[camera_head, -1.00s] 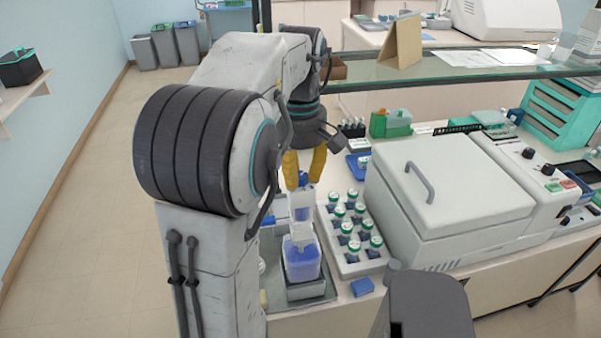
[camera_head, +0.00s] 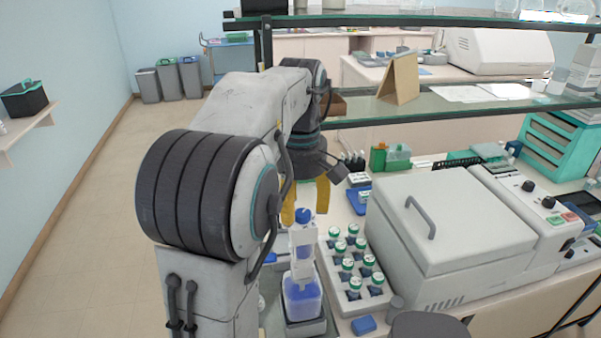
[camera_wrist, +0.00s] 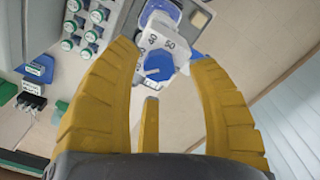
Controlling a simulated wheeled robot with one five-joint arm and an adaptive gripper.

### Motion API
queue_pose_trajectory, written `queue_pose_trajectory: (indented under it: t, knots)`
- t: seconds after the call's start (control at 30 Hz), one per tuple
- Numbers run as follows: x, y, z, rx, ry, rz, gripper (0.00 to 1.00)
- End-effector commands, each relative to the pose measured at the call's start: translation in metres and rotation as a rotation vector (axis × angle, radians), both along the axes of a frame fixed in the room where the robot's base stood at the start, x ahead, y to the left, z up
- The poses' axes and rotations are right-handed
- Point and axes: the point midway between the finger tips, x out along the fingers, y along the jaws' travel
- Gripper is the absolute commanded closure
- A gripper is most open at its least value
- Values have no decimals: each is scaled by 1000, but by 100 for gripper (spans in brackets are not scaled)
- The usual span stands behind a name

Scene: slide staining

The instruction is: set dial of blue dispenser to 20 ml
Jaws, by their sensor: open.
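The blue dispenser (camera_head: 302,297) stands on a tray at the bench's near left, with a clear-blue body, a white upper part and a blue knob (camera_head: 303,215) on top. In the wrist view its white dial (camera_wrist: 158,45), with dark numbers including 50, and its blue knob (camera_wrist: 158,66) show just beyond the fingertips. Which number is set cannot be told. My gripper (camera_head: 306,215) is open, with its yellow fingers pointing down around or just behind the knob. In the wrist view my fingers (camera_wrist: 165,50) stand apart with nothing gripped between them.
A rack (camera_head: 330,270) of several green-capped bottles stands right of the dispenser. A large white machine (camera_head: 455,215) with a handle is further right. A small blue block (camera_head: 364,325) lies near the front edge. A glass shelf (camera_head: 430,105) spans above the bench.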

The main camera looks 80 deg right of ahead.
Motion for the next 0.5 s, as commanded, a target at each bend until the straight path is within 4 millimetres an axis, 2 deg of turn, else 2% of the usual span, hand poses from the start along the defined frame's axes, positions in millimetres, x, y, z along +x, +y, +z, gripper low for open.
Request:
queue_pose_trajectory:
  t: [0.3,0.5]
  knots:
    - [0,0,49,-4,1,0,46]
    - [0,0,75,-2,0,0,46]
